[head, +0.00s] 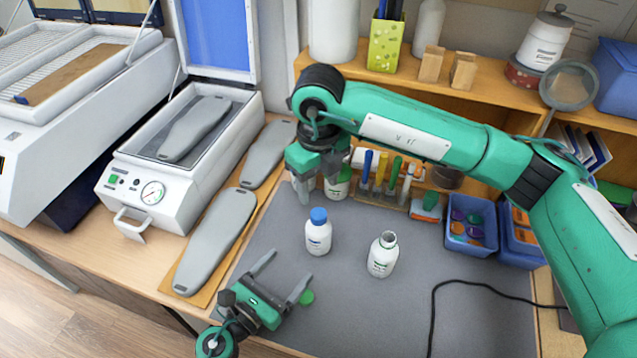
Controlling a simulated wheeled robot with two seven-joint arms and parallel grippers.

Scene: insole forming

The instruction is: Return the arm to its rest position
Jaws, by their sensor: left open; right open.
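My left gripper (289,266) is the lower one, open and empty over the front left of the grey mat (350,322). A small green disc like a cap (306,297) is beside its right finger; I cannot tell if they touch. My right arm reaches in from the right across the back of the bench. My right gripper (318,182) points down, open, in front of a white bottle (338,187) that it partly hides. A blue-capped white bottle (318,232) and an uncapped white bottle (383,255) stand upright on the mat.
The forming press (165,185) stands open with a grey insole (195,130) inside. Two more grey insoles (216,240) (265,154) lie beside it. A tool rack (385,192), blue bins (470,222) and a black cable (433,310) are near. The mat's front middle is clear.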

